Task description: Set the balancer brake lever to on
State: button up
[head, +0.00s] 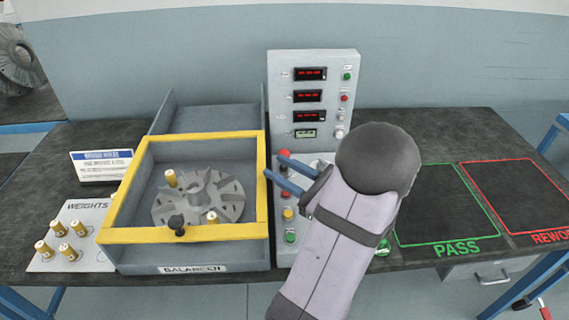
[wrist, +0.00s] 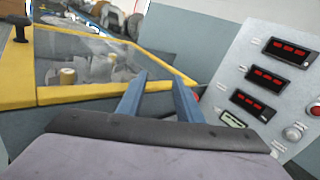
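The balancer (head: 190,268) is a grey box with a yellow-framed, see-through cover (head: 185,236), which looks shut over a grey rotor (head: 205,196). A black knob (head: 176,222) stands at the cover's front edge; it also shows in the wrist view (wrist: 20,28). I cannot make out a brake lever for certain; part of the lower control panel (head: 287,252) is hidden behind my arm. My gripper (head: 275,163) is over the panel's left side, near the cover's right edge. In the wrist view its two blue fingers (wrist: 159,80) are apart with nothing between them.
The upright panel (head: 312,70) with red displays rises behind my gripper. Weights (head: 73,252) stand on a white board at left, near a small sign (head: 102,165). The green PASS area (head: 440,205) and red REWORK area (head: 515,195) at right are empty.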

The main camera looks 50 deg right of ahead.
aim_at(284, 154)
jog(key=d+m+h, duration=0.1)
jog(key=d, duration=0.1)
jog(key=s+d+f+m+h, duration=0.1)
jog(key=d+m, duration=0.1)
jog(key=s+d+f+m+h, duration=0.1)
jog(key=d, duration=0.1)
jog(key=shift+f+m+h, duration=0.2)
jog(key=shift+m+h, duration=0.1)
jog(key=shift+h, duration=0.1)
jog(key=shift+w, duration=0.65)
jog(key=shift+w+d+p, duration=0.2)
jog(key=shift+w+p, duration=0.05)
jog(key=shift+w, duration=0.75)
jog(key=shift+w+d+p, duration=0.15)
jog(key=shift+w+p, duration=0.15)
jog(key=shift+w, duration=0.7)
jog(key=shift+w+d+p, duration=0.2)
jog(key=shift+w+p, duration=0.05)
jog(key=shift+w, duration=0.75)
grip_shut()
